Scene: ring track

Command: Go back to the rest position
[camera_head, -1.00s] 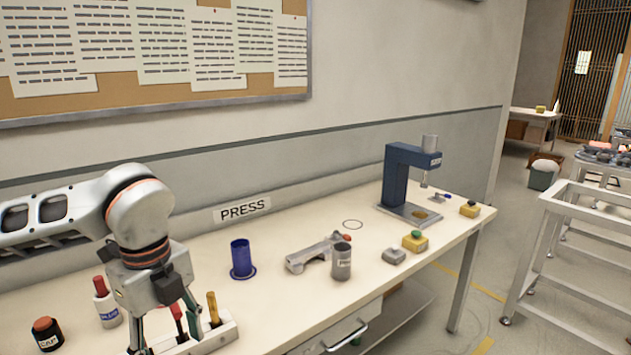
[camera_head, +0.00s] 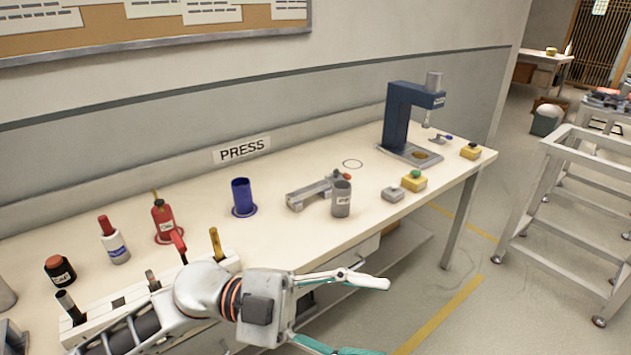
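My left gripper (camera_head: 385,319) reaches in from the bottom left and points right, past the front edge of the workbench (camera_head: 300,243). Its two fingers are spread wide, with nothing between them. The lower finger runs close to the bottom edge of the picture. My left arm passes in front of the tool rack (camera_head: 101,318) and hides part of it. My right gripper is not in view.
The bench holds a red oil can (camera_head: 163,221), a white bottle (camera_head: 115,241), a dark jar (camera_head: 60,270), a blue cup (camera_head: 242,197), a grey cup (camera_head: 341,199) and a blue press (camera_head: 397,121). A metal frame (camera_head: 560,200) stands right. Floor between is clear.

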